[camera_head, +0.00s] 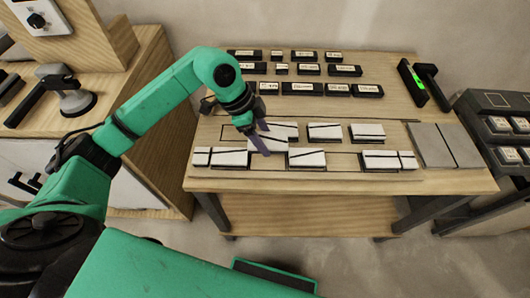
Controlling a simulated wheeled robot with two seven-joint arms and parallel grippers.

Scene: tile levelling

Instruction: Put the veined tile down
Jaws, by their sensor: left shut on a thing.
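My left gripper (261,141) reaches down over the table and is shut on a white veined tile (268,146) with dark lines, near the left middle of the laying area. I cannot tell whether this tile touches the surface. Another veined tile (284,130) lies just behind it. More white tiles with dark lines lie around: two at the back right (325,132) (367,132), one at the front middle (306,158), a pair at the front left (230,158) and a pair at the front right (380,161). My right gripper is not in view.
Dark blocks with white labels (302,89) stand in rows at the table's back. Grey plates (447,145) lie at the right, with a dark tool with a green strip (413,83) behind them. Outlined bare spots show at the back left (237,133) and front right of middle (343,161).

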